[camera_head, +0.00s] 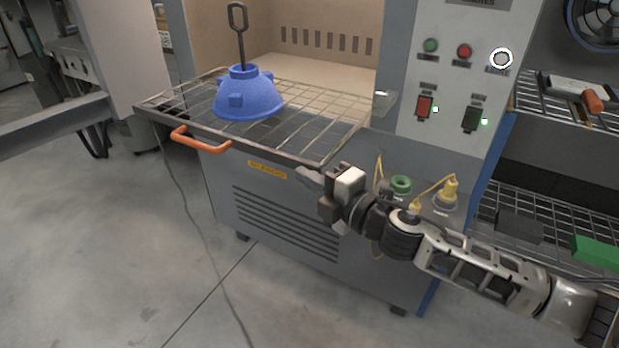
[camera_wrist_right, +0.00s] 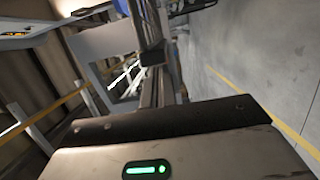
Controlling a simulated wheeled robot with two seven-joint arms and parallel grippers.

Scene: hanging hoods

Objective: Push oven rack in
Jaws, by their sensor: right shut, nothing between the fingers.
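The wire oven rack (camera_head: 312,138) is pulled out of the oven and sticks out over the front of the cabinet. An orange handle (camera_head: 200,139) is on its front edge at the left. A blue hood (camera_head: 248,97) with a dark hook on top stands on the rack. The oven chamber (camera_head: 325,62) behind it is open and looks empty. My right gripper (camera_head: 308,178) is shut and empty, just below and in front of the rack's front right corner; I cannot tell whether it touches the rack. My left gripper is not in view.
A control panel (camera_head: 460,70) with buttons and switches is right of the oven opening. Yellow and green fittings (camera_head: 402,185) sit on a ledge below it. Wire shelves (camera_head: 565,110) stand at the right. The floor (camera_head: 90,230) at the front left is clear except for a cable.

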